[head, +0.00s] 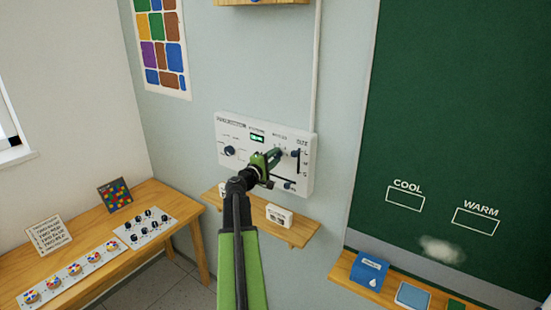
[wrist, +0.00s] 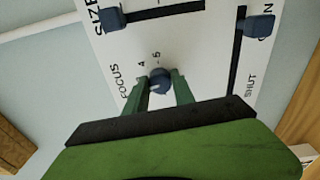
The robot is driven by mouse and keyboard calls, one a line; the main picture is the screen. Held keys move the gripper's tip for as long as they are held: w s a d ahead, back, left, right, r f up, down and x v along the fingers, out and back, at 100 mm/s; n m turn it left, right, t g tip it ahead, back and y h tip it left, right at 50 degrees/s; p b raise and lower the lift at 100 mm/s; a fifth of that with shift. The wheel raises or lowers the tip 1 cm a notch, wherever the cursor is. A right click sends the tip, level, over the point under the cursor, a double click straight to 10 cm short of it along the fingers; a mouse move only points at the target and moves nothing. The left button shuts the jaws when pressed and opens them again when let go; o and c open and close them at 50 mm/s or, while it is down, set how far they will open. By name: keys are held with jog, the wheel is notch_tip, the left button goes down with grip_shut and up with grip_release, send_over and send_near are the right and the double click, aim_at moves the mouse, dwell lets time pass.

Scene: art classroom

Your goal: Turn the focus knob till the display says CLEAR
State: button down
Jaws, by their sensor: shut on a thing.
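A white control panel (head: 235,172) hangs on the wall. It carries a small display (head: 257,138) lit green, its word too small to read. In the wrist view the blue focus knob (wrist: 159,80) stands beside the label FOCUS, with the marks 4 and 5 near it. My gripper (wrist: 160,88) is shut on this knob, one green finger on each side. In the head view my gripper (head: 274,155) reaches the panel's right half and largely hides the knob.
Sliders sit close to the knob: the SIZE slider (wrist: 113,18) and another (wrist: 259,25) on the track marked SHUT. A dark knob (head: 230,151) is at the panel's left. A wooden shelf (head: 298,235) with a white box (head: 279,215) lies below.

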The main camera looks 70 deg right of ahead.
jog(key=shift+f+m, duration=0.1)
jog(key=shift+m, duration=1.1)
jog(key=shift+s, duration=0.1)
jog(key=c, duration=1.1)
grip_release()
jog(key=shift+o, duration=0.2)
